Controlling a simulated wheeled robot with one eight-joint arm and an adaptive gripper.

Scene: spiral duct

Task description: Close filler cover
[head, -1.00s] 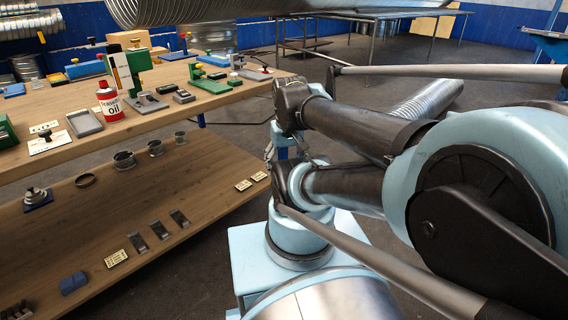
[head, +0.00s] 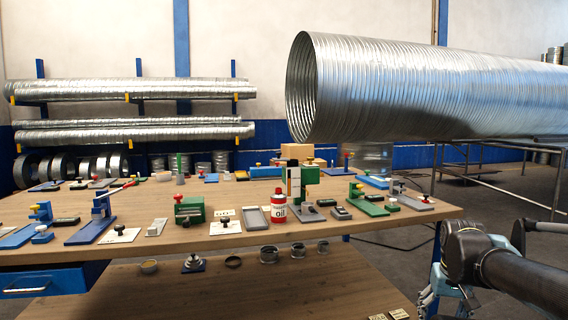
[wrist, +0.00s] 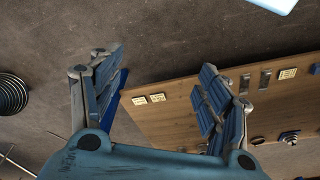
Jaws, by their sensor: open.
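I cannot pick out the filler cover for certain among the small fixtures on the workbench (head: 330,232).
The lower shelf (head: 215,295) holds several rings and small plates; it also shows in the wrist view (wrist: 180,115). A large spiral duct (head: 420,90) extends above and behind the bench. Bare floor (head: 400,240) lies right of the bench.

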